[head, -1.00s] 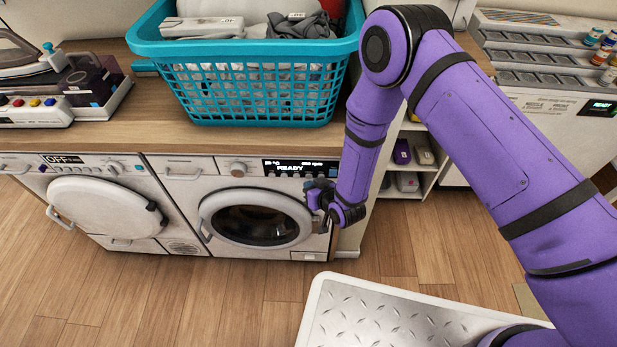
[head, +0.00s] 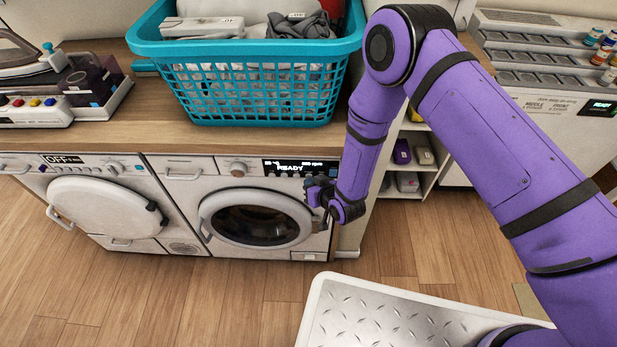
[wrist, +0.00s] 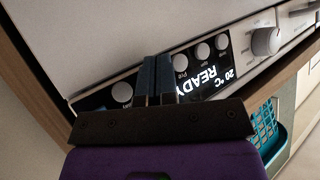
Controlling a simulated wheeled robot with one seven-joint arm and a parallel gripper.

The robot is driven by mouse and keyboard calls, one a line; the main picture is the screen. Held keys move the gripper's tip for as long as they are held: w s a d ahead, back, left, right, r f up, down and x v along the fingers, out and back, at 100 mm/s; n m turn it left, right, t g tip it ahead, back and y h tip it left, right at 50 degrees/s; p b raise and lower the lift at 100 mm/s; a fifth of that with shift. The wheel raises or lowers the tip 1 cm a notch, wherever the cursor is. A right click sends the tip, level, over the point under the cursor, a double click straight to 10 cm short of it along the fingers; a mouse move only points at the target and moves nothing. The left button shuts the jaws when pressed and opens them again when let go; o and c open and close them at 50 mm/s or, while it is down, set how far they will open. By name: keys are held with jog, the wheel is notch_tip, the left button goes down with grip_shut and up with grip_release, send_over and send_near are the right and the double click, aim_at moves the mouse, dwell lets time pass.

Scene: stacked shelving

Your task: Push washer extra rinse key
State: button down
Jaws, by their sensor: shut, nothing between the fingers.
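The washer (head: 180,215) has a round glass door (head: 255,225) and a panel with a lit display (head: 290,168) reading READY, also in the wrist view (wrist: 212,78). In the wrist view, round white keys stand in a row on the black panel: one (wrist: 122,92) left of my fingers, several (wrist: 202,50) to the right. My gripper (wrist: 155,62) is shut and empty, its fingertips over the panel between these keys. They hide part of the row. I cannot tell if they touch a key. The extra rinse label is not readable. In the head view my gripper (head: 318,190) is at the washer's right front.
A dial (wrist: 265,40) sits beyond the display. A teal laundry basket (head: 250,92) stands on the wooden counter (head: 100,135) above. A second machine (head: 100,205) marked OFF is at left. An open shelf (head: 425,170) stands to the right.

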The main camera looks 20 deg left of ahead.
dwell(0.8)
jog(key=shift+s+d, duration=0.1)
jog(key=shift+s, duration=0.35)
jog(key=s, duration=0.3)
jog(key=s+d, duration=0.1)
jog(key=s, duration=0.1)
jog(key=shift+s+d, duration=0.2)
jog(key=shift+s, duration=0.2)
